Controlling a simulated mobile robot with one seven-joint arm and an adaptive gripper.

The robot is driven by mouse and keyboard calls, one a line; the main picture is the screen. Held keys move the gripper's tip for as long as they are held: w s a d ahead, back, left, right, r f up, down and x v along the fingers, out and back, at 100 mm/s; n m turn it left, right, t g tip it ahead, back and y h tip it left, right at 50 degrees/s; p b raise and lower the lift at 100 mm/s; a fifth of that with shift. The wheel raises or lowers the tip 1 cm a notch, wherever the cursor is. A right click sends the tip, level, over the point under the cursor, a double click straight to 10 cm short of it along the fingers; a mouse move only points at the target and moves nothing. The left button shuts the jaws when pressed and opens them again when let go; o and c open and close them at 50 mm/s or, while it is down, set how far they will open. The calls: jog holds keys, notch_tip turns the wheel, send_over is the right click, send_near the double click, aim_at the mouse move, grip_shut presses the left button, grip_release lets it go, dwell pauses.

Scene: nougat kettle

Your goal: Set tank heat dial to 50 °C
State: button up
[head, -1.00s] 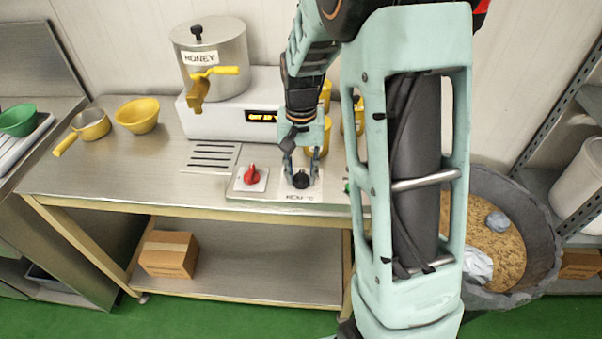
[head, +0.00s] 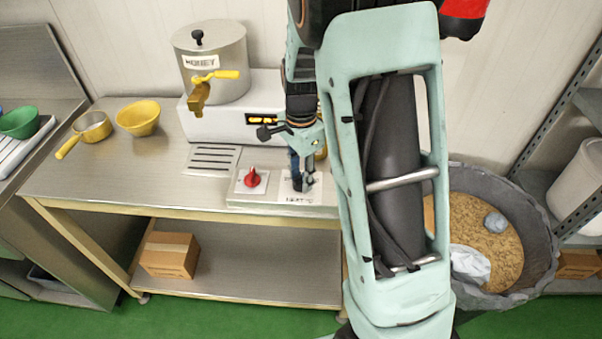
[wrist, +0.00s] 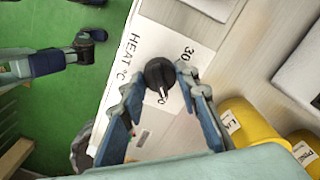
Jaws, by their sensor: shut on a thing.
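The black heat dial (wrist: 159,72) sits on a white plate (wrist: 128,70) marked "HEAT °C" in the wrist view. A "30" is printed beside it, on the upper right. A white pointer mark shows on the dial's lower edge, toward the gripper's palm. Other scale numbers are hidden or too small to read. My gripper (wrist: 157,81) has one finger on each side of the dial and is shut on it. In the head view my gripper (head: 303,185) points down at the plate and hides most of the dial.
A red knob (head: 254,179) stands on its own plate just left of the dial. The honey tank (head: 215,80) with its yellow tap and the white unit with a lit display (head: 262,118) stand behind.

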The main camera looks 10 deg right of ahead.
aim_at(301, 177)
jog(key=shift+m, duration=0.9)
jog(key=o, duration=1.2)
jog(key=shift+c, duration=0.2)
notch_tip(301, 177, up, 12)
